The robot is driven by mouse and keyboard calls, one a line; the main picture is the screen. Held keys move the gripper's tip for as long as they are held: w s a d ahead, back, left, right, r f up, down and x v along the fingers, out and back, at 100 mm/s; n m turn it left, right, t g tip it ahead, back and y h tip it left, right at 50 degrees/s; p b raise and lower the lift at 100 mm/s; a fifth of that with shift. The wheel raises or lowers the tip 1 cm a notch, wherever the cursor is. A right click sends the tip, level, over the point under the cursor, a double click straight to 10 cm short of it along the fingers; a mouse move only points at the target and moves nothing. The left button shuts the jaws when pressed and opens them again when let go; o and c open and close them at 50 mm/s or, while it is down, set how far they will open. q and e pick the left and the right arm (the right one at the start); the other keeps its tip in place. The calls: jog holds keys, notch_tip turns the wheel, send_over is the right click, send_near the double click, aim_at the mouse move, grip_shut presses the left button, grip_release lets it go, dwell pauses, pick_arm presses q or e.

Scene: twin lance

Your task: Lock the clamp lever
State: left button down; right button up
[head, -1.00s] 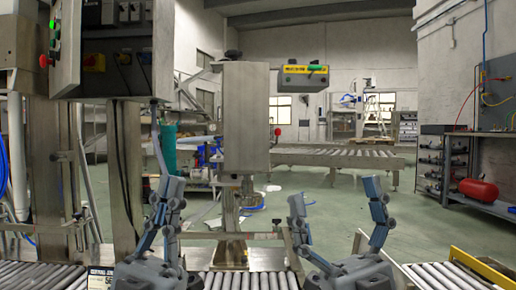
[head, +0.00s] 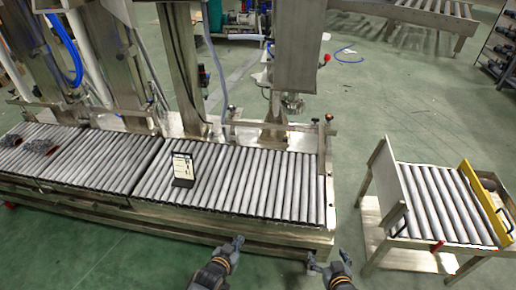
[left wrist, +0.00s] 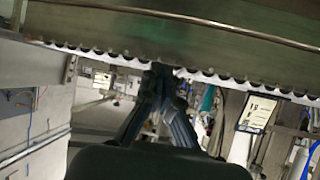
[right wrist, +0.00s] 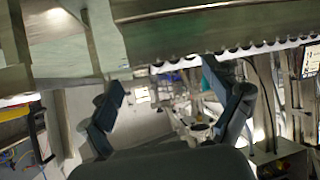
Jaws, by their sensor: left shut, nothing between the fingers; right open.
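No part is plainly recognisable as the clamp lever. A small red-tipped handle (head: 437,246) shows on the front side of the short conveyor, and a red knob (head: 326,58) sits beside the filling head; I cannot tell if either is the lever. My left gripper (head: 238,242) is shut and empty in front of the long roller conveyor; its fingers (left wrist: 160,78) meet in the left wrist view. My right gripper (head: 328,259) is open and empty, near the conveyor's right front corner; its spread fingers (right wrist: 165,85) also show in the right wrist view. Both are apart from the handles.
The long roller conveyor (head: 232,180) crosses the left and middle, with a dark-based sign (head: 183,170) on it. The short conveyor (head: 440,205), with a yellow side plate (head: 484,203), stands at right. Green floor (head: 350,180) lies open between them.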

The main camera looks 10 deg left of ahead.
pick_arm(q)
jog(key=s+a+f+g+p, duration=0.1)
jog(key=s+a+g+p, duration=0.2)
jog(key=s, duration=1.1)
jog(key=s+a+f+g+y+p, duration=0.1)
jog(key=s+g+p, duration=0.3)
jog(key=s, duration=1.1)
jog(key=s+a+f+g+y+p, duration=0.1)
jog(key=s+a+f+g+p, duration=0.2)
jog(key=s+p, duration=0.6)
jog(key=s+a, duration=0.1)
jog(key=s, duration=0.5)
jog(key=shift+s+a+f+n+g, duration=0.25)
jog(key=shift+a+n+g, duration=0.05)
jog(key=shift+a, duration=0.05)
pick_arm(e)
jog(key=s+d+f+g, duration=0.1)
jog(key=s+d+g, duration=0.2)
jog(key=s, duration=1.1)
jog(key=s+d+f+g+h, duration=0.1)
jog(key=s+g, duration=0.3)
jog(key=s, duration=1.1)
jog(key=s+d+f+g+h, duration=0.1)
jog(key=s+d+f+g, duration=0.2)
jog(key=s, duration=1.2)
jog(key=shift+s+d+f+m+g, duration=0.25)
jog(key=shift+d+m+g, duration=0.05)
jog(key=shift+d, duration=0.55)
jog(key=shift+c, duration=0.4)
